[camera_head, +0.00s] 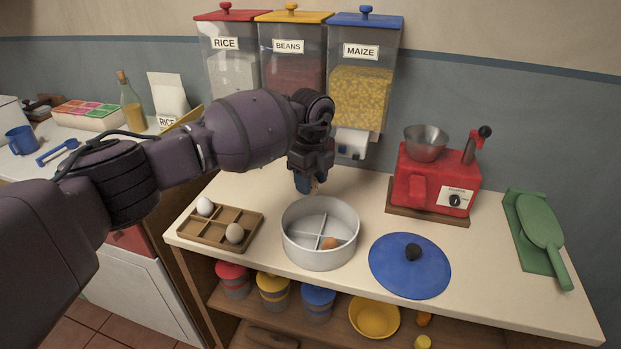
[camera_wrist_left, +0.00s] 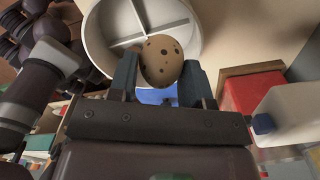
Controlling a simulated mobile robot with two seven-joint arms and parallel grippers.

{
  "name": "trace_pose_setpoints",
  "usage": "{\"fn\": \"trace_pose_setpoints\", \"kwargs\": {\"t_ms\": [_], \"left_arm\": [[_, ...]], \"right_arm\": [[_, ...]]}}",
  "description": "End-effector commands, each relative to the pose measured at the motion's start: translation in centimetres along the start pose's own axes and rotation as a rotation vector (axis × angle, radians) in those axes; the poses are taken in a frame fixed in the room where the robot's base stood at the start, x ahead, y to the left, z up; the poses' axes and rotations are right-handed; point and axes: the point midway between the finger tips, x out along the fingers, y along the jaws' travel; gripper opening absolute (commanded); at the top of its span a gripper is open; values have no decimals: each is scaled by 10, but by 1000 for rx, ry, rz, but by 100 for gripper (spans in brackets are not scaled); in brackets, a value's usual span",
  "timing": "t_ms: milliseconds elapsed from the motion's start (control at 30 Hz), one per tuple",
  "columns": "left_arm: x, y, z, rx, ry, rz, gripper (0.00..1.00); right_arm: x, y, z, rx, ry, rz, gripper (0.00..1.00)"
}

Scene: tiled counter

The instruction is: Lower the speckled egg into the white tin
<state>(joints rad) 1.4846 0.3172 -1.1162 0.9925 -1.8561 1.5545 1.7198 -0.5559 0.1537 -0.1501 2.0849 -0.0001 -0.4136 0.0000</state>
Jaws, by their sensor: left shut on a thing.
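The speckled egg (camera_wrist_left: 161,60), tan with dark spots, is between the fingers of my left gripper (camera_wrist_left: 153,88), which is shut on it. In the head view the left gripper (camera_head: 308,184) is above the counter, behind the white tin; the egg there is mostly hidden. The white tin (camera_head: 320,258) is round and open, with a cross divider making compartments. A brown egg (camera_head: 329,243) lies in its front right compartment. In the left wrist view the tin (camera_wrist_left: 97,42) shows beyond the egg, and the egg covers part of it. My right gripper is not in view.
A red machine (camera_head: 425,180) and dispensers stand behind. A green board (camera_head: 535,235) lies far right.

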Motion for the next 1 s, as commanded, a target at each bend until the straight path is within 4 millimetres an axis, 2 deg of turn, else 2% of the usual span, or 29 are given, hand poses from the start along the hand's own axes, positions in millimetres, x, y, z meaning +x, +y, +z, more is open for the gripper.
{"fn": "trace_pose_setpoints", "kwargs": {"t_ms": [433, 1000], "left_arm": [[1, 0, 0, 0, 1, 0, 37], [24, 0, 0, 0, 2, 1, 37]], "right_arm": [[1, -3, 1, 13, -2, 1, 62], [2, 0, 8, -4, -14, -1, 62]]}}
